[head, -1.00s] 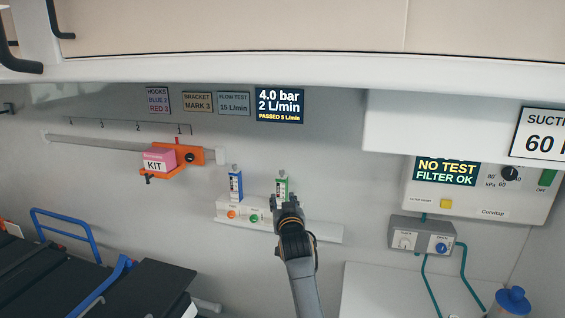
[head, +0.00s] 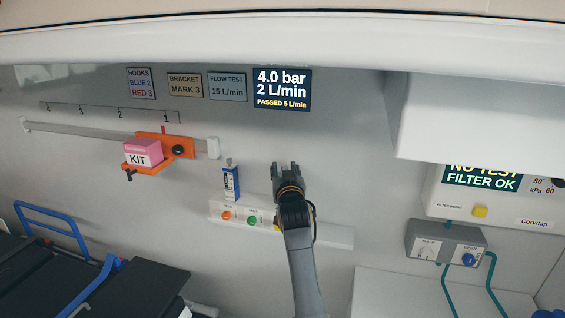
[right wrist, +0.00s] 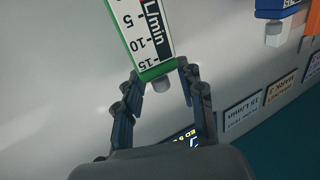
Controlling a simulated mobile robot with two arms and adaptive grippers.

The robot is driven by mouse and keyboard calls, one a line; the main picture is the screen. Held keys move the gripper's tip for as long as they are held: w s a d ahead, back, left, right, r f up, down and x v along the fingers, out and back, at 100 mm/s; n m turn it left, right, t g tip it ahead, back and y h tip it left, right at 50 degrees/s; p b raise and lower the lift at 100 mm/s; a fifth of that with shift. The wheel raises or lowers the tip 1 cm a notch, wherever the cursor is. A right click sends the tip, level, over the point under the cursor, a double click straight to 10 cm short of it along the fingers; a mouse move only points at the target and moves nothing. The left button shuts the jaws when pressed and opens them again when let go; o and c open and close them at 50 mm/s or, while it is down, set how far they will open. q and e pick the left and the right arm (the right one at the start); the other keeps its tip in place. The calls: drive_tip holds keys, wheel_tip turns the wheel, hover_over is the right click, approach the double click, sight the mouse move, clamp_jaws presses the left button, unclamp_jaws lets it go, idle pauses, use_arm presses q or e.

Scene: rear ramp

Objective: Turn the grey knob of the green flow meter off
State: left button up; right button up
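The green flow meter (right wrist: 150,40) shows in the right wrist view, with a white scale marked in L/min. Its grey knob (right wrist: 161,85) sticks out from the green end, in the space between my right fingers. My right gripper (right wrist: 157,70) is open, with a finger on either side of that end; I cannot tell whether either touches. In the head view my right gripper (head: 286,168) is upright against the wall and hides the green flow meter. The wall display (head: 282,90) reads 4.0 bar, 2 L/min, passed 5 L/min. My left gripper is out of view.
A blue flow meter (head: 231,183) stands just left of my right gripper, above a white rail (head: 335,237) with coloured buttons. An orange bracket with a pink kit box (head: 143,152) is further left. A grey switch box (head: 446,246) and the suction unit are at right.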

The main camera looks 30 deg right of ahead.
drive_tip(key=shift+w+d, duration=0.25)
drive_tip(key=shift+w, duration=0.2)
drive_tip(key=shift+s+a+r, duration=0.2)
drive_tip(key=shift+s, duration=0.1)
drive_tip(key=shift+s+a+r, duration=0.1)
drive_tip(key=shift+s+r, duration=0.05)
drive_tip(key=shift+c, duration=1.3)
clamp_jaws()
drive_tip(key=shift+n+t+y+p, duration=0.4)
drive_tip(key=shift+n+y+p, duration=0.2)
drive_tip(key=shift+y+p, duration=0.3)
drive_tip(key=shift+d+n+t+y+p, duration=0.3)
drive_tip(key=shift+n+y+p, duration=0.15)
drive_tip(key=shift+y, duration=0.25)
drive_tip(key=shift+n+y, duration=0.55)
drive_tip(key=shift+y, duration=0.15)
drive_tip(key=shift+a+f+n+t+y+b, duration=0.15)
drive_tip(key=shift+n+t+y+b, duration=0.2)
drive_tip(key=shift+y, duration=0.3)
drive_tip(key=shift+f+n+t+y+b, duration=0.1)
drive_tip(key=shift+n+y+b, duration=0.05)
drive_tip(key=shift+n+y, duration=0.4)
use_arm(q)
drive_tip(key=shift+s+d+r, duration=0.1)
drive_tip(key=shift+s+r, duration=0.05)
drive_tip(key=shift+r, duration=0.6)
use_arm(e)
drive_tip(key=shift+a, duration=0.1)
